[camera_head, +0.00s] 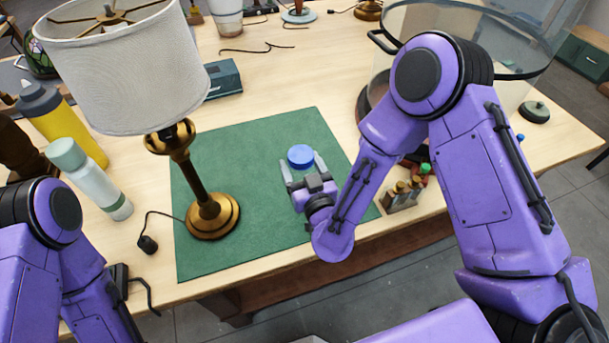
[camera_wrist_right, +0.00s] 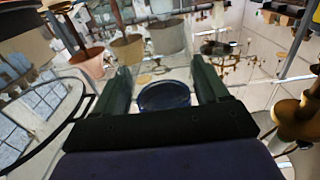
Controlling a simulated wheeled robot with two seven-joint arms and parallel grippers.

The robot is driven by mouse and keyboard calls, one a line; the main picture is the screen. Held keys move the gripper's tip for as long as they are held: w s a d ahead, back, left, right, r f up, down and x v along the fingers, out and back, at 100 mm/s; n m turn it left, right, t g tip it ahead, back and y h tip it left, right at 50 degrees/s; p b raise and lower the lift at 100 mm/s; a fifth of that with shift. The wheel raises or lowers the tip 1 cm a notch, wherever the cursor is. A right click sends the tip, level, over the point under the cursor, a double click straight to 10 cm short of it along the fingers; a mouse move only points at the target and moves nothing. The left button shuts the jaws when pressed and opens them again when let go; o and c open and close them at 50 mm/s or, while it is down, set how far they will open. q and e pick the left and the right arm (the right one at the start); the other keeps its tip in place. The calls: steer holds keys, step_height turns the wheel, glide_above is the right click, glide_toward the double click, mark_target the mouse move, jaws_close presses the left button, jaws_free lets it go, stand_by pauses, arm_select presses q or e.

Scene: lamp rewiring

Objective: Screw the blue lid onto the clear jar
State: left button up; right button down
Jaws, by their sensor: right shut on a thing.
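The blue lid (camera_head: 300,155) is a small round disc over the green mat, at the fingertips of my right gripper (camera_head: 303,169). My right gripper is shut on it, one finger on each side. In the right wrist view the lid (camera_wrist_right: 165,96) shows as a dark blue round between the two dark fingers. I cannot make out a clear jar under the lid; that spot is hidden by the lid and gripper. My left arm is at the lower left, but its gripper is not in view.
A brass lamp (camera_head: 205,205) with a white shade stands on the green mat (camera_head: 255,230), left of the lid. A pale bottle (camera_head: 92,180) and a yellow bottle (camera_head: 65,125) stand farther left. A large clear container (camera_head: 515,92) stands behind my right arm. The front of the mat is free.

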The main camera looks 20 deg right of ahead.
steer(key=shift+s+r, duration=0.15)
steer(key=shift+s, duration=0.05)
steer(key=f+b, duration=0.1)
steer(key=f, duration=0.1)
steer(key=w+f+b, duration=0.1)
steer(key=f+b, duration=0.1)
steer(key=shift+d+f, duration=0.2)
steer(key=shift+r, duration=0.2)
steer(key=shift+s+f, duration=0.15)
steer(key=shift+f, duration=0.05)
jaws_free()
steer(key=shift+r, duration=0.2)
steer(key=shift+s+f, duration=0.1)
steer(key=shift+s, duration=0.15)
steer(key=s, duration=1.1)
steer(key=shift+s+d, duration=0.25)
